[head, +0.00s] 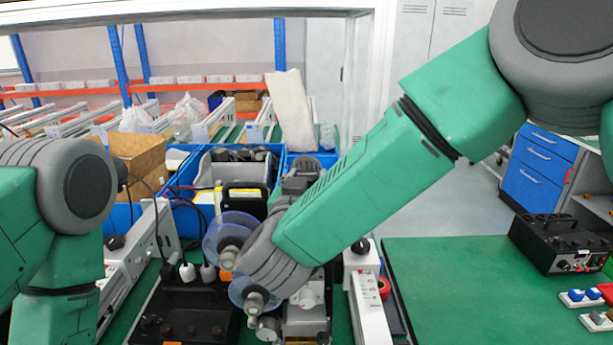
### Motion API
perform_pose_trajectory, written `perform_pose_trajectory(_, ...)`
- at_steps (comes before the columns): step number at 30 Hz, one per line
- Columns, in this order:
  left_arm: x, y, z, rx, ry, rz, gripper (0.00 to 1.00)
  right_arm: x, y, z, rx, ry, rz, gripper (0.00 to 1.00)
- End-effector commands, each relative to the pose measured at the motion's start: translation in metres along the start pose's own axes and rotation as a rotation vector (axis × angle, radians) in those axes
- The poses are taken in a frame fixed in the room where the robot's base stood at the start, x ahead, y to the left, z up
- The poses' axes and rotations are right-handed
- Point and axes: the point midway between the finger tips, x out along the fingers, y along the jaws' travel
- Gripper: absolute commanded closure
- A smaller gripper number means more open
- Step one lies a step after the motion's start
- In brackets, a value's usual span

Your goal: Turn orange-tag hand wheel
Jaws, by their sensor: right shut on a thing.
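Two translucent bluish discs with grey hubs show left of centre in the head view, an upper disc (216,236) and a lower disc (241,288). A small orange patch (226,275), perhaps the orange tag, sits beside the lower one. I cannot tell for sure which part is the tagged hand wheel. My right arm reaches down from the upper right, and its grey wrist covers part of the discs. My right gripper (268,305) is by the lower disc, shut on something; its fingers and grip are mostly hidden. My left arm shows at the left edge, with its gripper out of view.
Blue bins (181,178) and a cardboard box (134,160) stand behind. A dark unit (185,318) with plugs is at lower left, a white rail (372,320) at right. The green bench (455,285) right of it is largely clear, with a black power box (562,238) beyond.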

Motion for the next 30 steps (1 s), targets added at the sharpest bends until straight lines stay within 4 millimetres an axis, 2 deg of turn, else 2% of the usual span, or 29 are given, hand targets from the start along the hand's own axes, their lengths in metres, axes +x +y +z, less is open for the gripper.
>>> perform_pose_trajectory(9,-0.0032,0.0,-0.0002,0.0,0.0,0.0,0.6,-0.001,-0.0021,0.0003,0.002,-0.002,0.086,0.95)
perform_pose_trajectory(23,-0.0033,0.0,-0.0002,0.0,0.0,0.0,0.6,-0.0008,-0.002,0.0005,0.002,-0.002,0.096,0.95)
perform_pose_trajectory(24,-0.0033,0.0,-0.0002,0.0,0.0,0.0,0.6,-0.0008,-0.002,0.0005,0.002,-0.002,0.096,0.56)
perform_pose_trajectory(25,-0.0033,0.0,-0.0002,0.0,0.0,0.0,0.6,-0.0007,-0.0019,0.0005,0.002,-0.002,0.096,0.46)
perform_pose_trajectory(26,-0.0033,0.0,-0.0002,0.0,0.0,0.0,0.6,-0.0006,-0.0018,0.0005,0.002,-0.002,0.097,0.42)
perform_pose_trajectory(30,-0.0033,0.0,-0.0002,0.0,0.0,0.0,0.6,0.0,-0.0014,0.0005,0.001,-0.002,0.098,0.42)
